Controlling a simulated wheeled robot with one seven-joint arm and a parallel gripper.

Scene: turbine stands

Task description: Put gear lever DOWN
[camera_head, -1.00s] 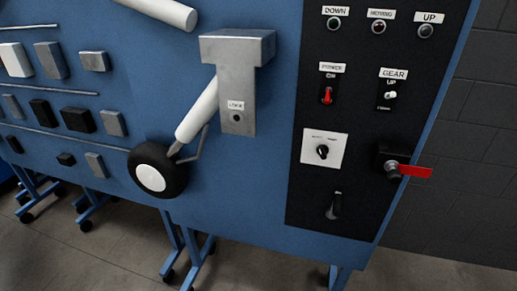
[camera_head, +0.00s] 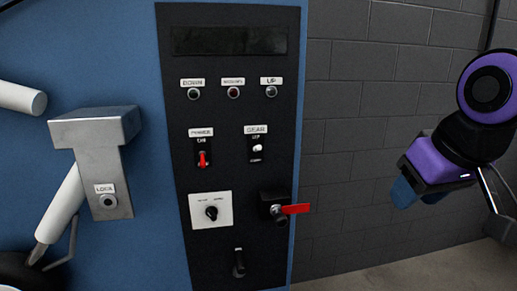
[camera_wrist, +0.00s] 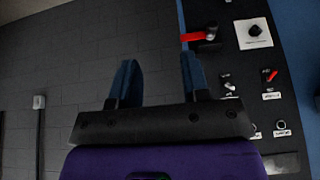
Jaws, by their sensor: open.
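The gear lever (camera_head: 258,148) is a small white-tipped toggle under the GEAR label (camera_head: 256,129) on the black control panel. Whether it points up or down is hard to tell. It also shows in the wrist view (camera_wrist: 229,87), right of my fingers, with the panel upside down. My gripper (camera_head: 407,190) is purple and black with blue fingers. It is to the right of the panel in the head view, in front of the grey wall, apart from the lever. In the wrist view its two fingers (camera_wrist: 161,80) are spread with nothing between them.
A red-handled lever (camera_head: 295,209) sticks out from the panel's right edge, below the gear lever. A red power switch (camera_head: 202,160) and a rotary knob (camera_head: 212,212) are to the left. A grey bracket (camera_head: 103,165) juts out from the blue board. Free space lies before the wall.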

